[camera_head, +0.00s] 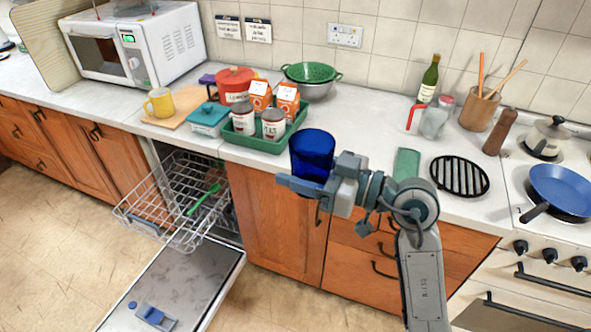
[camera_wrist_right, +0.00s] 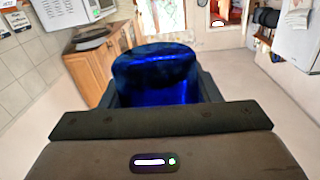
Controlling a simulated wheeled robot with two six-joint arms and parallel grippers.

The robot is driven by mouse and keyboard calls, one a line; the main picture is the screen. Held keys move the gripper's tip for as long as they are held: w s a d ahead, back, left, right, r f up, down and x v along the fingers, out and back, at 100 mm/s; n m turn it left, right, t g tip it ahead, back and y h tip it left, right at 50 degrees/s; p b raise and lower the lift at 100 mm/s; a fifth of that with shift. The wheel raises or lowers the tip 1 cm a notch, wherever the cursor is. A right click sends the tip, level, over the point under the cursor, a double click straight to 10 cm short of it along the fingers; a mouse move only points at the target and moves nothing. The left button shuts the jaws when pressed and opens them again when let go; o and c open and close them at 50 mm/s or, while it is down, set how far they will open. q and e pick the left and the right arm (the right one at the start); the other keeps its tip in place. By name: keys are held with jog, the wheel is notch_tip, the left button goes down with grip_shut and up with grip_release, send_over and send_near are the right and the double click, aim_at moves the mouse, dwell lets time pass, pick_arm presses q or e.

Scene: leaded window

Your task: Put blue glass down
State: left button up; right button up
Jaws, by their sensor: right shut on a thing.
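A dark blue glass (camera_head: 312,152) is held upright by my right gripper (camera_head: 308,184), near the front edge of the worktop in the head view. The gripper is shut on the glass, with its fingers around the lower part. In the right wrist view the blue glass (camera_wrist_right: 155,72) sits between the two dark fingers. Whether its base touches anything is hidden behind the gripper. The worktop (camera_head: 362,126) lies behind the glass. My left gripper does not show in either view.
Left of the glass stands a green tray (camera_head: 262,142) with cans and orange cartons. A green item (camera_head: 406,163) and a black trivet (camera_head: 459,176) lie to the right. The dishwasher door (camera_head: 185,285) hangs open with a rack (camera_head: 165,218) pulled out. Worktop behind the glass is clear.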

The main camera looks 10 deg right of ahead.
jog(key=w+a+f+n+g+y, duration=0.1)
jog(key=w+a+f+n+g, duration=0.1)
jog(key=f+n+g, duration=0.4)
jog(key=w+a+f+n+g+y, duration=0.1)
jog(key=w+a+f+n+g, duration=0.2)
jog(key=g, duration=0.9)
jog(key=shift+w+f+n, duration=0.5)
jog(key=shift+f+n, duration=0.95)
jog(key=shift+n, duration=0.15)
